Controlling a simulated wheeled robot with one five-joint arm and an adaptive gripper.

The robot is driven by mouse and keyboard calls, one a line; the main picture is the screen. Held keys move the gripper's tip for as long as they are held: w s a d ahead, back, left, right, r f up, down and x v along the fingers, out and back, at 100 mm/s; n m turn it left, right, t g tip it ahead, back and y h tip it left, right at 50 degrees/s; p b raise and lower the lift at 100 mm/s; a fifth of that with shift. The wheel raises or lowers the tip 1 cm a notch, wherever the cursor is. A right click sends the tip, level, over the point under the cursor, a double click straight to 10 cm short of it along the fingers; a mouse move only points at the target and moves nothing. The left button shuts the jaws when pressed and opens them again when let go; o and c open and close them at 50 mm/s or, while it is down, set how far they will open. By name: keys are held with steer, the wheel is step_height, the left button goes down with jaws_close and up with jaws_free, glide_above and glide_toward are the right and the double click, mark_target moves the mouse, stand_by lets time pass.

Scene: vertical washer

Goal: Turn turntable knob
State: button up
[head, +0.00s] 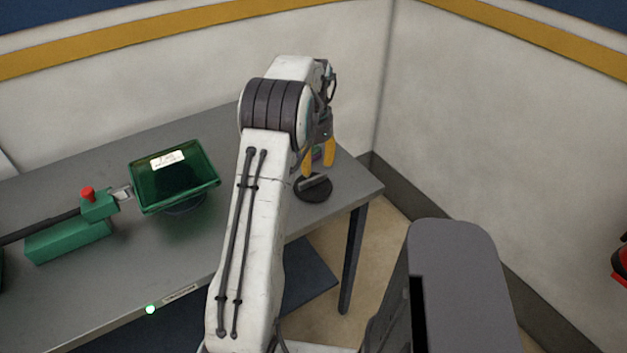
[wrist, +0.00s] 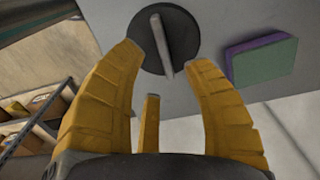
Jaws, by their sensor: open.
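The turntable knob (head: 313,188) is a dark round disc with a grey bar handle across it. It lies on the grey table near its right end in the head view. In the wrist view the knob (wrist: 162,42) is at the top centre, with its bar (wrist: 161,45) running nearly up and down the picture. My gripper (head: 318,165) is open, its yellow fingers pointing down above the knob. In the wrist view the fingers of my gripper (wrist: 165,55) spread to both sides of the bar, with nothing held. I cannot tell whether a finger touches the disc.
A green tray (head: 175,180) stands on the table (head: 130,280), left of my arm. A green fixture with a red button (head: 88,195) is further left. A green and purple block (wrist: 262,60) lies right of the knob in the wrist view. Walls (head: 490,110) close off the back and right.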

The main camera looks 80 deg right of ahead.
mark_target(314, 179)
steer(key=shift+f+p, duration=0.3)
steer(key=shift+f, duration=3.2)
jaws_close()
